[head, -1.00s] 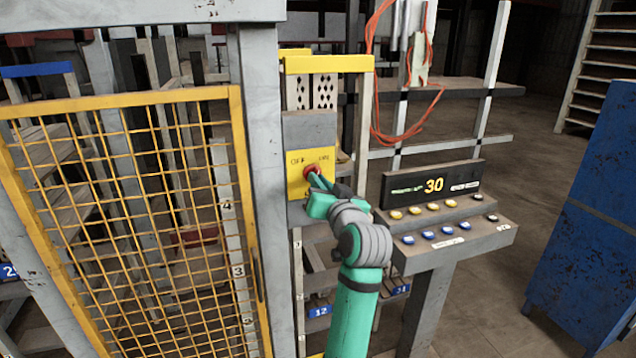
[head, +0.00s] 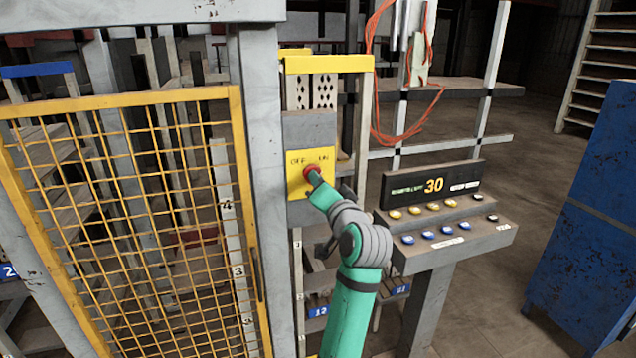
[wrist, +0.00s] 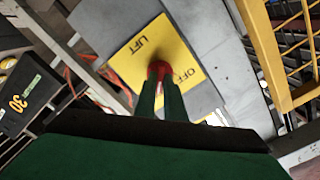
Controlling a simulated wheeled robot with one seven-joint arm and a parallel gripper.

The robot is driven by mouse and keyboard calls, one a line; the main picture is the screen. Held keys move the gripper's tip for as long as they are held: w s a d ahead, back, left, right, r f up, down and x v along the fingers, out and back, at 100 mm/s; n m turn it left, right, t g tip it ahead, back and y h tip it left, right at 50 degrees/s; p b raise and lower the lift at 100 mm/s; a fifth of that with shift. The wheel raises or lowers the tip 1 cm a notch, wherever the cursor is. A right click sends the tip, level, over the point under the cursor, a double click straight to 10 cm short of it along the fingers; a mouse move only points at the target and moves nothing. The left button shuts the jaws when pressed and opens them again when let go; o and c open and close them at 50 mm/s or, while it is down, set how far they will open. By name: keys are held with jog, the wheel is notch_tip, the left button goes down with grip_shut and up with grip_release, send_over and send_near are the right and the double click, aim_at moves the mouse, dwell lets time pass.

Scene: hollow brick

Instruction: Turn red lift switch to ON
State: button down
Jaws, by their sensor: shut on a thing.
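The red lift switch (head: 310,173) sits in the middle of a yellow plate (head: 325,158) marked OFF on the left and ON on the right. The plate is fixed to a grey box on the post. My gripper (head: 315,180) is at the switch. In the wrist view its two green fingers (wrist: 168,92) are shut on the red switch (wrist: 160,68), with the yellow plate (wrist: 135,55) behind, lettered LIFT and OFF. The fingers hide most of the switch, so I cannot tell which way it points.
A yellow mesh gate (head: 150,220) stands to the left by a grey post (head: 262,180). A control console (head: 445,240) with yellow and blue buttons and a display reading 30 stands close to the right of my arm. A blue cabinet (head: 590,220) is at the far right.

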jog(key=c, duration=1.8)
grip_release()
jog(key=shift+c, duration=0.2)
jog(key=shift+s+d, duration=0.1)
